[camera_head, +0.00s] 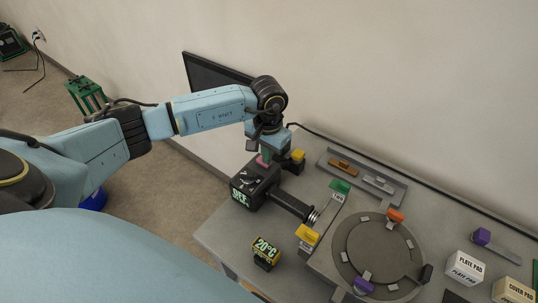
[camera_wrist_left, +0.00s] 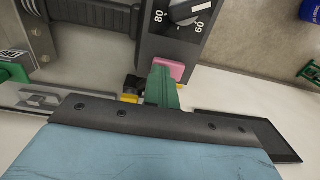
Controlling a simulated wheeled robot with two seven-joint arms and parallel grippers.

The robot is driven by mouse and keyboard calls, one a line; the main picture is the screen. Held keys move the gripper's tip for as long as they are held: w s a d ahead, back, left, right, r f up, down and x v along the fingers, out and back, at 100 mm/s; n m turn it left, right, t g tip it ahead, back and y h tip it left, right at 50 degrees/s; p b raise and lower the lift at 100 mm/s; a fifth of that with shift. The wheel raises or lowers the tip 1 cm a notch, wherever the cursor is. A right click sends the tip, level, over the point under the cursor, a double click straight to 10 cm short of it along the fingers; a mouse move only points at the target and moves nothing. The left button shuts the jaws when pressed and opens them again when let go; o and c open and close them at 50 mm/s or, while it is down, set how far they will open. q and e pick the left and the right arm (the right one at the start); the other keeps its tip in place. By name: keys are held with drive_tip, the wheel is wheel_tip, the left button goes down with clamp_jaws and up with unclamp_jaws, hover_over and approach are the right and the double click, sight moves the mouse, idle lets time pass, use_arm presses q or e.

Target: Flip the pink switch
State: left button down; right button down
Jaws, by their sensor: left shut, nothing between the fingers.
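The pink switch (camera_head: 262,162) is on the end of a black control box (camera_head: 262,190), beside a dial. It also shows in the left wrist view (camera_wrist_left: 174,68). The box's display reads OFF in the head view. My left gripper (camera_head: 266,153) is shut and empty, with its green fingers pointing down at the switch. In the left wrist view the green fingers (camera_wrist_left: 161,84) overlap part of the pink switch; I cannot tell whether they touch it. My right gripper is not in view.
A yellow-topped block (camera_head: 298,155) stands close to the right of my left gripper. A black handle (camera_head: 292,205) runs from the box towards a round turntable (camera_head: 377,250). A 20°C display (camera_head: 266,250) stands near the front. A dark screen (camera_head: 210,75) is behind my arm.

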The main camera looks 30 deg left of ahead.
sight(261, 158)
use_arm(q)
drive_tip(key=shift+a, duration=0.75)
drive_tip(key=shift+s, duration=0.1)
drive_tip(key=shift+r, duration=0.15)
drive_tip(key=shift+a+r, duration=0.1)
drive_tip(key=shift+r, duration=0.25)
drive_tip(key=r, duration=0.1)
drive_tip(key=r+p, duration=0.1)
drive_tip(key=r, duration=0.1)
drive_tip(key=shift+a+r+p, duration=0.1)
drive_tip(key=shift+a+p, duration=0.15)
drive_tip(key=shift+p, duration=0.15)
wheel_tip(261, 158, up, 10)
drive_tip(key=a+b, duration=0.1)
drive_tip(key=b, duration=0.1)
drive_tip(key=shift+a, duration=0.15)
